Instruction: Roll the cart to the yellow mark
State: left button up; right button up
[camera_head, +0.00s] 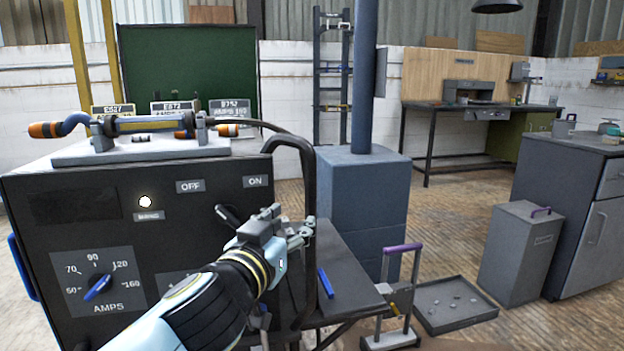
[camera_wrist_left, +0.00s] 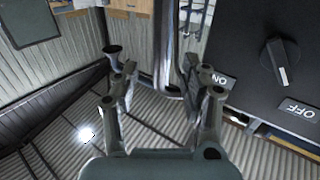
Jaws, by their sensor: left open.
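A small wheeled cart (camera_head: 392,335) with an upright frame and a purple handle (camera_head: 403,249) stands on the wood floor, right of a dark side shelf. A large black machine (camera_head: 190,215) with OFF and ON labels fills the left, and a bent black tube (camera_head: 308,190) rises at its right side. My left gripper (camera_head: 303,231) is in front of the machine's right edge, near that tube. In the left wrist view my left gripper (camera_wrist_left: 158,72) has its fingers apart, with a dark upright tube showing beyond them. No yellow floor mark is visible. My right gripper is out of view.
A blue block with a column (camera_head: 362,195) stands behind the cart. A shallow tray (camera_head: 455,304) lies right of the cart, then a grey bin (camera_head: 520,255) and a cabinet (camera_head: 575,220). Open floor lies in front of the back workbench (camera_head: 480,108).

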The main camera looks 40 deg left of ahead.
aim_at(308, 200)
pick_arm(q)
jog(key=x, duration=0.7)
jog(key=p+x, duration=0.1)
jog(key=x, duration=0.2)
jog(key=shift+w+a+r, duration=0.15)
jog(key=shift+w+r, duration=0.15)
jog(key=shift+w, duration=0.1)
grip_shut()
